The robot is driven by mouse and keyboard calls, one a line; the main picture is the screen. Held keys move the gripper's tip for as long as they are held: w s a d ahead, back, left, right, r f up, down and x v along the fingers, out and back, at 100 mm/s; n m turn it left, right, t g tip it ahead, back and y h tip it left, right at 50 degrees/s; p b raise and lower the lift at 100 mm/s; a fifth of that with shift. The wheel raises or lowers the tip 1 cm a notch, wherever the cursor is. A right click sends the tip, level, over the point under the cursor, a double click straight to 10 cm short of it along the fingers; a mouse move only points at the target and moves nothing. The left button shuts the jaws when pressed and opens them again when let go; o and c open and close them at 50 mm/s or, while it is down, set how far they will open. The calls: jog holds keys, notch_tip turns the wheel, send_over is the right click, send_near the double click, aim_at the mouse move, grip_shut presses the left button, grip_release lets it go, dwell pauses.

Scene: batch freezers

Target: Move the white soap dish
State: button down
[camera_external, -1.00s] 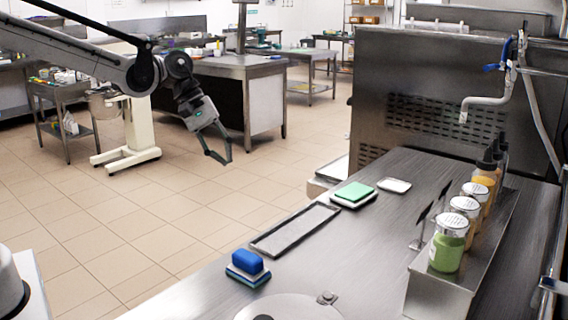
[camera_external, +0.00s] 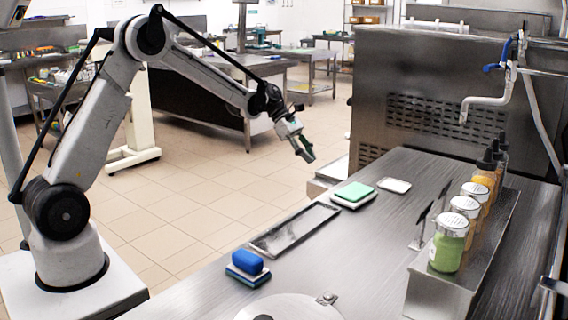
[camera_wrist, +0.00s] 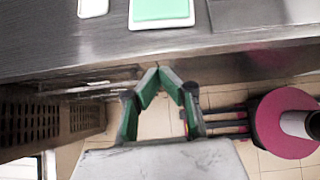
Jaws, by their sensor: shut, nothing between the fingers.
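An empty white soap dish (camera_external: 394,185) lies flat on the steel counter, towards its far end. It also shows at the top left of the wrist view (camera_wrist: 93,8), partly cut off. Left of it in the external view, a green sponge (camera_external: 354,191) rests on another white dish (camera_external: 353,203); in the wrist view the green sponge (camera_wrist: 160,10) is at the top middle. My gripper (camera_external: 309,158) is shut and empty, in the air left of the counter's far edge and apart from both dishes. In the wrist view its fingertips (camera_wrist: 160,70) meet.
A blue sponge (camera_external: 247,261) on a dish and a shallow steel tray (camera_external: 272,245) lie nearer on the counter (camera_external: 345,260). Shaker jars (camera_external: 449,245) stand in a rack at the right. A steel machine (camera_external: 430,105) rises behind. A pink round object (camera_wrist: 285,125) shows at the wrist view's right.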

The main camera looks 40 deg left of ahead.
aim_at(333, 190)
jog(key=x, duration=0.9)
jog(key=d, duration=0.3)
jog(key=shift+w+d+f, duration=0.1)
jog(key=shift+w+d, duration=0.15)
jog(key=shift+d, duration=0.35)
